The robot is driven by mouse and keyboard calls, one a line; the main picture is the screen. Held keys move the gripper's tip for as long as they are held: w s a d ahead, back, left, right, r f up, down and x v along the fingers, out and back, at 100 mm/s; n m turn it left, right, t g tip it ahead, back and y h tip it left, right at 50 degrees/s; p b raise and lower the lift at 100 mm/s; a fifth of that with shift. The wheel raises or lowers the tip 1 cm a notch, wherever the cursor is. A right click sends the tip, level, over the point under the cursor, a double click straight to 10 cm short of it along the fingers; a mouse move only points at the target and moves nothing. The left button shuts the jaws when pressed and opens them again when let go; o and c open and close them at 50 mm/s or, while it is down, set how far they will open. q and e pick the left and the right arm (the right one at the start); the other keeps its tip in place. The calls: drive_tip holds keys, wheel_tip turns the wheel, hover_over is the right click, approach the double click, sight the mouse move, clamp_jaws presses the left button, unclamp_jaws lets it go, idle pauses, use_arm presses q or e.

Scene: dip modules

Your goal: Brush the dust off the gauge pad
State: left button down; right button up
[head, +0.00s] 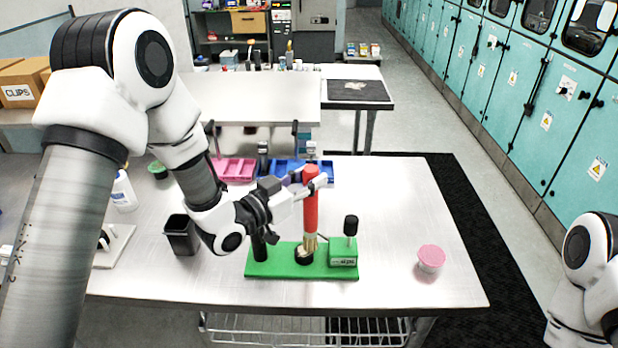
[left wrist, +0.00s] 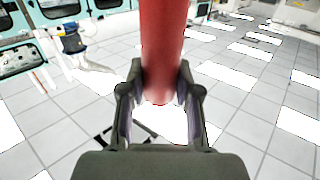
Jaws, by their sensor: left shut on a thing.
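My left gripper (head: 318,180) is shut on the red handle of a brush (head: 311,210) and holds it upright. The left wrist view shows the red handle (left wrist: 164,45) between the two fingers (left wrist: 160,98). The brush's pale lower end points down at the round dark gauge pad (head: 304,258) on the green base (head: 275,266). The brush tip is at or just above the pad; I cannot tell whether it touches. The brush hides part of the pad, and dust is too small to make out. My right gripper is outside the frames.
A black post (head: 259,246) and a green block with a black knob (head: 350,226) stand beside the pad. Pink (head: 233,170) and blue (head: 285,170) trays lie behind. The table's right side is mostly clear.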

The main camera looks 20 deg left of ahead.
use_arm(q)
drive_tip(key=shift+a+f, duration=0.1)
drive_tip(key=shift+s+f+b, duration=0.15)
drive_tip(key=shift+s+b, duration=0.05)
drive_tip(key=shift+b, duration=0.5)
drive_tip(key=shift+s+d, duration=0.1)
drive_tip(key=shift+d, duration=0.1)
idle(0.4)
drive_tip(key=shift+s, duration=0.1)
